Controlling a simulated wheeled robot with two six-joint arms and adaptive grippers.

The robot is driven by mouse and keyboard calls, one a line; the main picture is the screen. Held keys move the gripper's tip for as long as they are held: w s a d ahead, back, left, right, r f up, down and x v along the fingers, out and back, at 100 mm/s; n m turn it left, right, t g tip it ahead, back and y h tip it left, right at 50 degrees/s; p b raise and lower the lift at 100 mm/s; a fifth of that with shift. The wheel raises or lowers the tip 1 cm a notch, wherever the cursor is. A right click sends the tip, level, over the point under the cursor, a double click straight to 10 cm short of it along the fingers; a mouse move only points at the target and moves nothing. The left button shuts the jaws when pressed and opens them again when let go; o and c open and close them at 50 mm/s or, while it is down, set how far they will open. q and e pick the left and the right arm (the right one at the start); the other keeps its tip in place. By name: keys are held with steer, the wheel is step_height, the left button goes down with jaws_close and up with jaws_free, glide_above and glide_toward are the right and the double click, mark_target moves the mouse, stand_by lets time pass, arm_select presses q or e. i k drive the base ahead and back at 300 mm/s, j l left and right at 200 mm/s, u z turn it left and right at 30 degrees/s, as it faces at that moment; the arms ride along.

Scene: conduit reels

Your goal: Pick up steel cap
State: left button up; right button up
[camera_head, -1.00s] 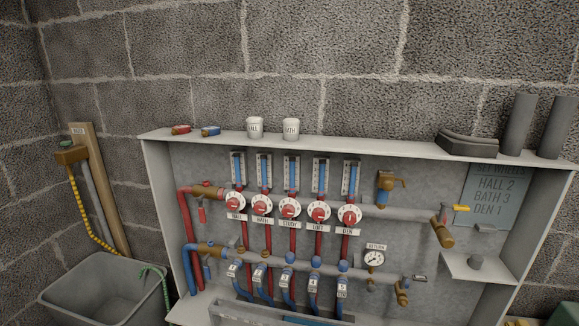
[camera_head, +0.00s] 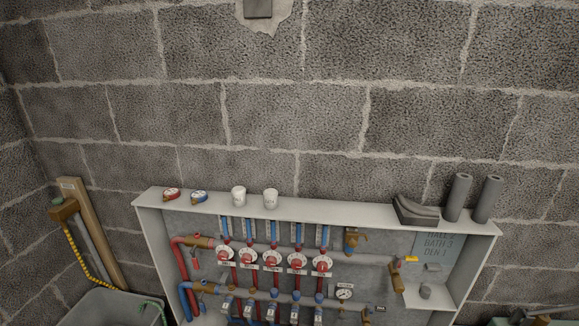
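Neither of my grippers shows in the head view.
A grey tub (camera_head: 95,308) stands at lower left.

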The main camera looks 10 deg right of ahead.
mark_target(425, 291)
steer(key=z, duration=1.35)
